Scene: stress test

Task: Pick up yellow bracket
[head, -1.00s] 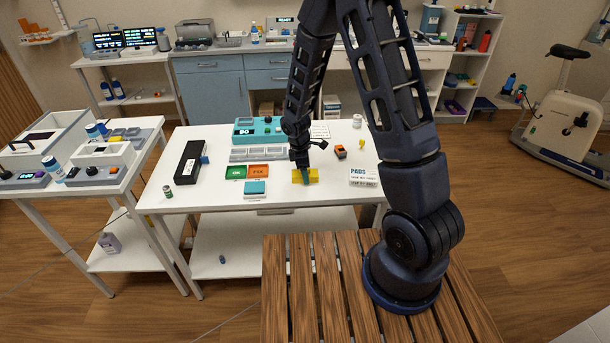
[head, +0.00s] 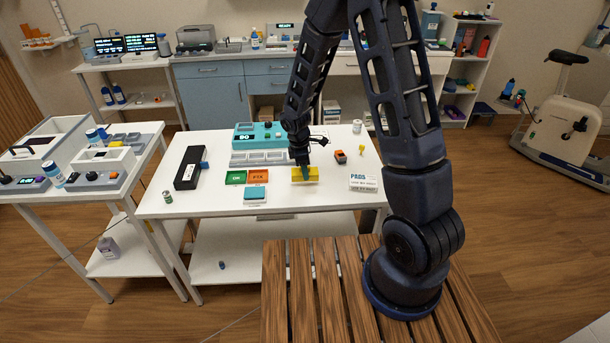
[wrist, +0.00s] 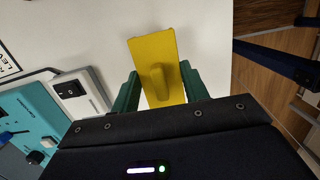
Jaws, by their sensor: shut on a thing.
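The yellow bracket (head: 311,174) is at my gripper (head: 305,172) over the front middle of the white table (head: 225,207). In the wrist view the bracket (wrist: 155,62) is a flat yellow piece with a raised part. The green fingers of my gripper (wrist: 160,90) stand on either side of it and are shut on it. In the head view a pale strip shows under the bracket, so it seems slightly above the tabletop. My fingers hide part of the bracket in the head view.
Left of the bracket are a teal block (head: 255,193), a green tile (head: 235,177) and an orange tile (head: 258,176). A teal device (head: 245,134) stands behind. An orange-and-black item (head: 340,156) and a PADS box (head: 363,182) are to the right. The table's front edge is near.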

